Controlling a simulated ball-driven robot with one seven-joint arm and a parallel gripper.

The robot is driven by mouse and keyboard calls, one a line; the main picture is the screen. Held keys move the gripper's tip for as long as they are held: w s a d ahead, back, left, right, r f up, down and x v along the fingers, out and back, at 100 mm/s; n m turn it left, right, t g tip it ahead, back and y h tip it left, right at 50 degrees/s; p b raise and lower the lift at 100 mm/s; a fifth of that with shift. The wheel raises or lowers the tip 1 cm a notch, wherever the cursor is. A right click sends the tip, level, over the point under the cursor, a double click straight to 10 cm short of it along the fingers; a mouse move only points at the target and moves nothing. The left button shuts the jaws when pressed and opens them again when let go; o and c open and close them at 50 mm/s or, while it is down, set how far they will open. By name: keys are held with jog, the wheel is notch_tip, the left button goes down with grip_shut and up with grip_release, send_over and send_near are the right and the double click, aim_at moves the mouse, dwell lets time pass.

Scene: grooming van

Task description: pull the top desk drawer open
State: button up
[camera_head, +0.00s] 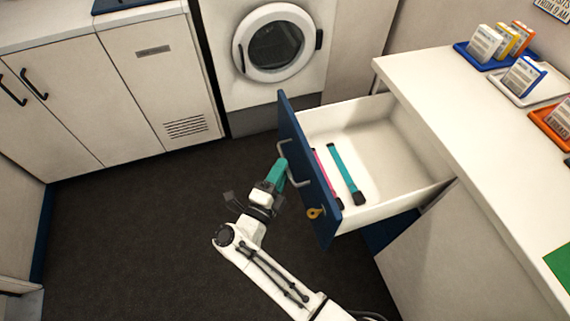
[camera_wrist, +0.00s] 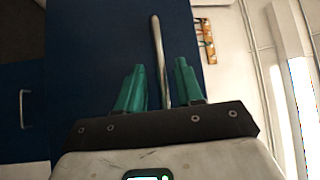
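The top desk drawer is pulled far out of the white desk in the head view. Its dark blue front (camera_head: 309,170) faces left, and its white inside (camera_head: 370,150) shows. A bent grey handle (camera_head: 297,180) is on the front, and it also shows as a bar in the wrist view (camera_wrist: 160,60). My gripper (camera_head: 279,170) is at the handle, outside the drawer front. In the wrist view my teal fingers (camera_wrist: 160,62) stand apart, one on each side of the bar, with visible gaps. The fingers look open around the handle, not closed on it.
A teal strip (camera_head: 346,172) and a pink one (camera_head: 327,178) lie in the drawer. Boxes in trays stand on the desk top (camera_head: 450,100). A washer (camera_head: 275,45) is behind. Dark floor (camera_head: 130,220) is clear at left.

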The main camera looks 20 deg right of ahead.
jog(key=v, duration=0.8)
jog(key=shift+b, duration=0.45)
